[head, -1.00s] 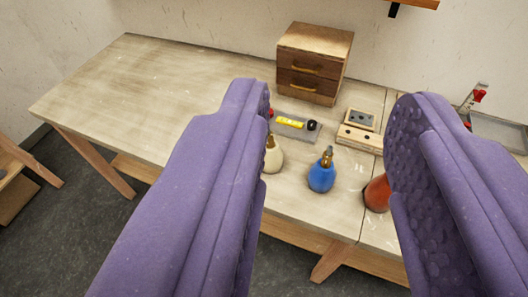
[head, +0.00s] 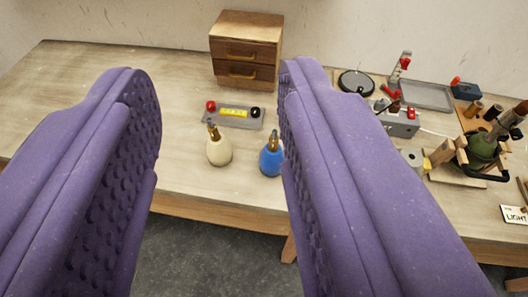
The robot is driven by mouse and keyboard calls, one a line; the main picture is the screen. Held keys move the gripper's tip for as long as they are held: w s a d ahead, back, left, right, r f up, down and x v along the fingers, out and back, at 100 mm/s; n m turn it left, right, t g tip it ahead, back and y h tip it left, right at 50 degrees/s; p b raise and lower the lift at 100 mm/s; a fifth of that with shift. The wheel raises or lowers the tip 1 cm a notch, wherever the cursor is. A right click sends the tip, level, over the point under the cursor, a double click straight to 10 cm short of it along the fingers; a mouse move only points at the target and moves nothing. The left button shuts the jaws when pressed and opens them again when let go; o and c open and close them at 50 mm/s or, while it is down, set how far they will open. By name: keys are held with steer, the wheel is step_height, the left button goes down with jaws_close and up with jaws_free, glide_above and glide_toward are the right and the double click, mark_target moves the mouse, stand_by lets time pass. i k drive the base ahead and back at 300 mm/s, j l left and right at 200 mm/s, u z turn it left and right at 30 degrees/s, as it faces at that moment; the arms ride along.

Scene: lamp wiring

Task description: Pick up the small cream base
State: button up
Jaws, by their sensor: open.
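The small cream base (head: 219,151) is a rounded bulb shape with a brass-coloured neck and dark tip. It stands upright near the front edge of the table (head: 120,110). My gripper (head: 215,75) is open and empty, with its two purple padded fingers wide apart. In the picture the cream base shows between the fingers, beyond them and apart from both. A blue base (head: 270,160) of like shape stands just right of the cream one, its right side close to or partly behind my right finger.
A grey tester block (head: 234,115) with red and black terminals lies behind the cream base. A wooden drawer box (head: 246,50) stands at the back. To the right are a grey tray (head: 425,96), a green lamp base (head: 482,148) in a clamp and a LIGHT sign (head: 514,214).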

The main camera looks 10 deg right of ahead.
mark_target(219, 153)
steer(key=i+l+u, duration=0.7)
steer(key=i+l, duration=0.25)
